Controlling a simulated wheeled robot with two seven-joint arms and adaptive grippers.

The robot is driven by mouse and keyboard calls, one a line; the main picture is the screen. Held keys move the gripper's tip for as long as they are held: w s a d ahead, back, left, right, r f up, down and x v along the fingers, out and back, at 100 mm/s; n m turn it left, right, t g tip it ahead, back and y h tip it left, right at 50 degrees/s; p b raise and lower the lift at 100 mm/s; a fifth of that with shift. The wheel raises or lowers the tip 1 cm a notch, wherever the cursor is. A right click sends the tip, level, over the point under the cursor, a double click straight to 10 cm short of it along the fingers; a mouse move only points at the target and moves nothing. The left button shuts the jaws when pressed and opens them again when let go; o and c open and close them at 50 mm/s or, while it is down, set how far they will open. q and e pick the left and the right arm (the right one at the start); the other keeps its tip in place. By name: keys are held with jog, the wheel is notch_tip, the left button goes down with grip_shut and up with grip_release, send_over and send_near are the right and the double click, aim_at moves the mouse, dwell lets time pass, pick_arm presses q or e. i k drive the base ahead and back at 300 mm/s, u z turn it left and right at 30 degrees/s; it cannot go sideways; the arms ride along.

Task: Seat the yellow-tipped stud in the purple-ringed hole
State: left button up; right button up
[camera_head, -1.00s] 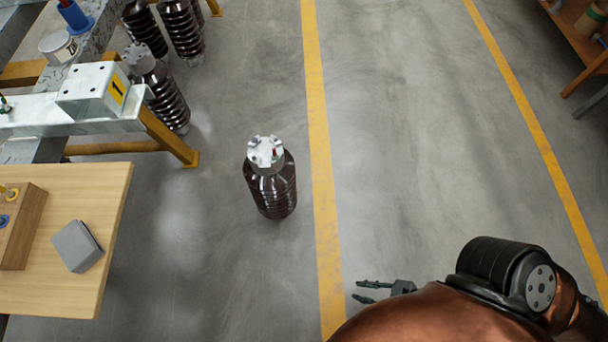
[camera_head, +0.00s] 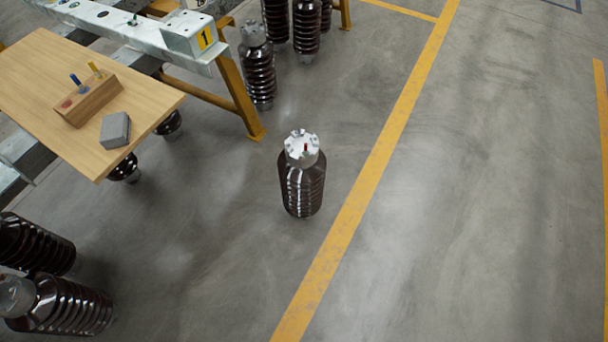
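The yellow-tipped stud (camera_head: 95,68) stands upright in a wooden block (camera_head: 88,101) on the table at the left. A dark ribbed insulator (camera_head: 302,190) stands on the floor in the middle, with a pale metal cap (camera_head: 301,143) on top. A small red-topped stud (camera_head: 305,148) stands in this cap. The cap has several holes or notches, but I cannot tell a purple ring among them at this size. Neither of my grippers is in view.
A blue-tipped stud (camera_head: 75,79) stands in the same block. A grey block (camera_head: 115,129) lies near the edge of the wooden table (camera_head: 40,65). A steel frame (camera_head: 240,100) and several insulators stand beyond, with more insulators (camera_head: 70,306) at lower left. Floor on the right is clear.

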aim_at(302, 177)
jog(key=u, duration=0.5)
jog(key=k, duration=0.6)
jog(key=u, duration=1)
jog(key=i, duration=1.45)
jog(key=z, duration=0.75)
jog(key=i, duration=0.3)
jog(key=z, duration=1.8)
jog(key=i, duration=0.85)
jog(key=u, duration=0.35)
